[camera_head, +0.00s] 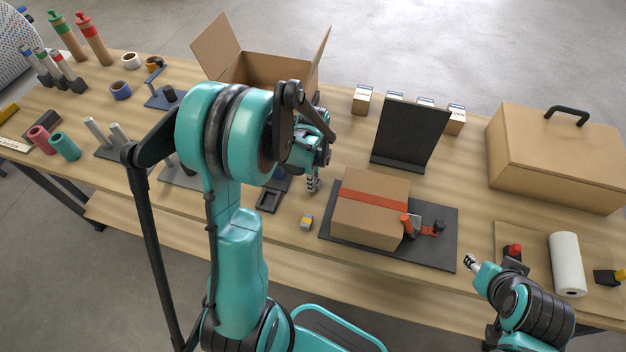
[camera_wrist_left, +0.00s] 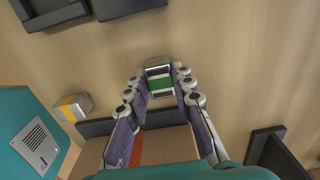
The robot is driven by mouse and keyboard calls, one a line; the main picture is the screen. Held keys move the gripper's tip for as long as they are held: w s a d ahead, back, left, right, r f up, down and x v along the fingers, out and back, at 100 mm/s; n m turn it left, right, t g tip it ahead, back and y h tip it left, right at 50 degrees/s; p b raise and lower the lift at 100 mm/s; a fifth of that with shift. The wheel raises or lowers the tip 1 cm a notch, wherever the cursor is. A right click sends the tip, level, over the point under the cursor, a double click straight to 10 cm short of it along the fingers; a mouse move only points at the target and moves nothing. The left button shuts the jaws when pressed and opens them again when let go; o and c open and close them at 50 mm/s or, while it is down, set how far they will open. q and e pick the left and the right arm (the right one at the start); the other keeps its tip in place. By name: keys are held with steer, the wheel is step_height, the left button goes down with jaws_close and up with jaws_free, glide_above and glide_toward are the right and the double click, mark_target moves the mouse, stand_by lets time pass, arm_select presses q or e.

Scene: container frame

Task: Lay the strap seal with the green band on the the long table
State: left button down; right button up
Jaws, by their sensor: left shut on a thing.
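The strap seal with the green band (camera_wrist_left: 160,83) is a small metal block with a green stripe. It sits between the fingertips of my left gripper (camera_wrist_left: 160,88), which is shut on it, above the wooden long table (camera_wrist_left: 225,65). In the head view my left gripper (camera_head: 313,182) hangs over the table (camera_head: 280,232), left of the taped carton; the seal is hard to make out there. A seal with a yellow band (camera_head: 306,222) lies on the table below; it also shows in the left wrist view (camera_wrist_left: 73,106). My right gripper (camera_head: 470,263) is near the front edge, its opening unclear.
The taped carton (camera_head: 368,218) stands on a dark mat (camera_head: 438,255) with an orange-red tool beside it. A dark tray (camera_head: 268,201) lies left of the gripper. A black upright panel (camera_head: 408,135) and an open box (camera_head: 262,68) stand behind.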

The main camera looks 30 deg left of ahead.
arm_select(q)
steer(key=shift+f, duration=0.2)
steer(key=c, duration=1.3)
jaws_free()
steer(key=shift+r, duration=0.15)
